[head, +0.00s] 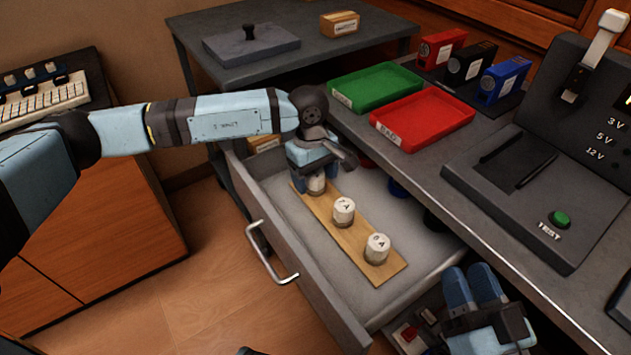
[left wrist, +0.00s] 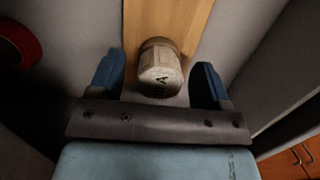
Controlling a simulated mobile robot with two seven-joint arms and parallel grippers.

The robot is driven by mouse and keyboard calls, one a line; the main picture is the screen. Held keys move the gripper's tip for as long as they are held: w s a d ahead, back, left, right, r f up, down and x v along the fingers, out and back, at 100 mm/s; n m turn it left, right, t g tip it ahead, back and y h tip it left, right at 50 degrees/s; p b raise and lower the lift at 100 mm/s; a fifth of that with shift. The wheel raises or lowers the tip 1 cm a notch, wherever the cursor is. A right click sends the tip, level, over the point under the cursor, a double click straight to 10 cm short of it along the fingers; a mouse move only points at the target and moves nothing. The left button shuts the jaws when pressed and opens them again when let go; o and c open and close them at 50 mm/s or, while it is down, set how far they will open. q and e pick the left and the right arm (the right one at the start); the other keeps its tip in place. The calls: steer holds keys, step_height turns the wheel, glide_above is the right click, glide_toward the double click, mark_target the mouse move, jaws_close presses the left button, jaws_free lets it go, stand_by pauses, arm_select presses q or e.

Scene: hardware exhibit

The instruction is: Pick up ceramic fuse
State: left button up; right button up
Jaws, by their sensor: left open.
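Three white ceramic fuses stand along a wooden strip (head: 330,220) inside an open drawer. The near one (head: 377,248) and the middle one (head: 344,211) are in plain view. The far one (head: 317,184) is partly hidden under my left gripper (head: 315,175). In the left wrist view this far fuse (left wrist: 160,70) lies between the two blue fingers of my left gripper (left wrist: 158,85), with a gap on each side. The left gripper is open. My right gripper (head: 475,290) is at the lower right, outside the drawer, its blue fingers side by side; its opening is unclear.
The drawer (head: 300,265) has grey walls and a front handle. On the bench above are a green tray (head: 375,86), a red tray (head: 422,119), red, black and blue boxes, and a test unit (head: 560,150). A small box (head: 263,145) sits at the drawer's far end.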

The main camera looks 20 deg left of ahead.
mark_target(315, 173)
arm_select(q)
steer(key=shift+r, duration=0.1)
steer(key=shift+c, duration=1.3)
steer(key=c, duration=0.7)
steer(key=shift+c, duration=0.2)
arm_select(e)
steer(key=shift+d+r, duration=0.1)
